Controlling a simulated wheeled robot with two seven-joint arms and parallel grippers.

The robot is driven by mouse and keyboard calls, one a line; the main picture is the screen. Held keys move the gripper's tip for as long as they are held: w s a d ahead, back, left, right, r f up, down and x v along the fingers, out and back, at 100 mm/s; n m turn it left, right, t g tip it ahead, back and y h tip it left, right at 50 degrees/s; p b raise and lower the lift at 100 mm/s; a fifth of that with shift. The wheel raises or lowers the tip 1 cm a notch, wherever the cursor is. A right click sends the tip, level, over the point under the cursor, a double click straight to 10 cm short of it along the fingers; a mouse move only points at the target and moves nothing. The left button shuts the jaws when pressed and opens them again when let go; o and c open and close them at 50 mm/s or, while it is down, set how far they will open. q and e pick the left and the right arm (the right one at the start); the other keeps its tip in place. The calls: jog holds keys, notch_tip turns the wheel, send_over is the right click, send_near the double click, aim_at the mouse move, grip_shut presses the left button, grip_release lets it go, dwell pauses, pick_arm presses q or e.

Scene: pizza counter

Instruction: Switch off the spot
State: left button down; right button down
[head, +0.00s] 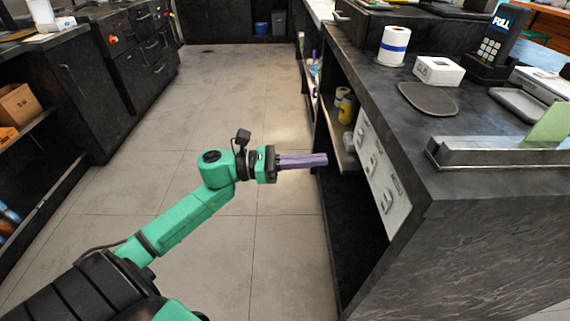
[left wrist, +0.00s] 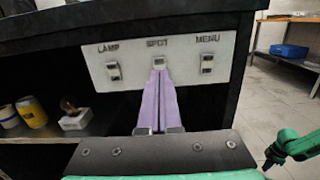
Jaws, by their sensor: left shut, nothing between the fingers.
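A white switch panel (head: 382,170) is on the side of the dark counter. In the left wrist view the panel (left wrist: 215,75) carries three switches, labelled LAMP, SPOT and MENU from left to right. The SPOT switch (left wrist: 159,64) is the middle one; its lower part is hidden behind my fingertips, and I cannot tell its position. In the head view the SPOT switch (head: 373,164) is the middle one too. My left gripper (head: 325,160) is shut and empty, its purple fingers pointing at the panel. In the wrist view its tips (left wrist: 159,76) line up with the SPOT switch; contact cannot be told.
The countertop carries a paper roll (head: 393,46), a white box (head: 438,71), a card terminal (head: 497,45) and a metal tray (head: 480,152). The floor aisle on the left is clear.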

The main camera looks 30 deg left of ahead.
pick_arm(q)
jog(key=v, duration=0.4)
jog(key=shift+w+a+r, duration=0.1)
jog(key=shift+r, duration=0.3)
pick_arm(e)
jog(key=shift+w, duration=0.7)
jog(key=shift+r, duration=0.1)
